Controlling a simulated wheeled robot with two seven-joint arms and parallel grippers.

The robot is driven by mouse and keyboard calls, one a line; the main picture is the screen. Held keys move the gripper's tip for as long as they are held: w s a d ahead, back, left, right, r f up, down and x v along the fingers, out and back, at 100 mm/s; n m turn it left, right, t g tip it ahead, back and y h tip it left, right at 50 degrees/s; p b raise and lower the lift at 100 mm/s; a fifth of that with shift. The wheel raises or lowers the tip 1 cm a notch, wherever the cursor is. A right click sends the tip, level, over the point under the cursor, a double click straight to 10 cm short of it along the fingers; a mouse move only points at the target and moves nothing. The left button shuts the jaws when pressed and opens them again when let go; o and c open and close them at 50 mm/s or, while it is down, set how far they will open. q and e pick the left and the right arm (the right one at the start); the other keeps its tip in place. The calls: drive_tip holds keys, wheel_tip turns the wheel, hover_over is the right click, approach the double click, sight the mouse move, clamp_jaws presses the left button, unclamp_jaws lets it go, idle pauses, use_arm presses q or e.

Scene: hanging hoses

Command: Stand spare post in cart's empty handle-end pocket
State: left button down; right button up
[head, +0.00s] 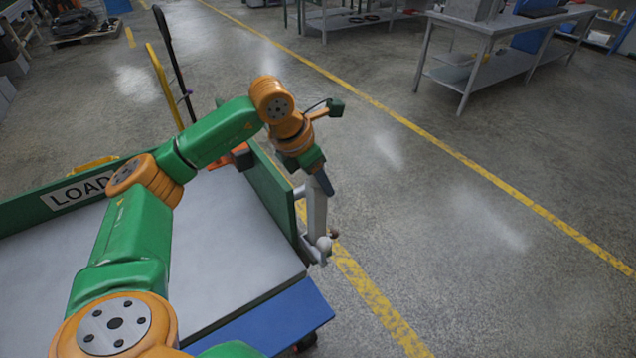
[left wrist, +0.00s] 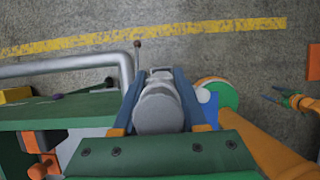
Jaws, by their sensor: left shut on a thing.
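My left gripper (head: 322,182) reaches over the right end of the cart. It is shut on a pale grey post (head: 316,213), which hangs roughly upright below the fingers, beside the outer face of the cart's green end wall (head: 272,190). In the left wrist view the post (left wrist: 158,110) shows nearly end-on between the two blue fingers (left wrist: 160,98). A grey tube handle (left wrist: 85,66) bends close to the left of the fingers. I cannot make out the empty pocket or whether the post's lower end touches anything.
A yellow frame (head: 163,85) stands behind. A workbench (head: 500,50) stands at the back right. The floor right of the cart is clear.

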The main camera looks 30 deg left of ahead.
use_arm(q)
drive_tip(key=shift+a+f, duration=0.1)
drive_tip(key=shift+f, duration=0.6)
drive_tip(key=shift+f, duration=0.15)
drive_tip(key=shift+c, duration=2.2)
unclamp_jaws()
drive_tip(key=shift+r, duration=0.4)
drive_tip(key=v, duration=1.1)
drive_tip(key=shift+s+r, duration=0.3)
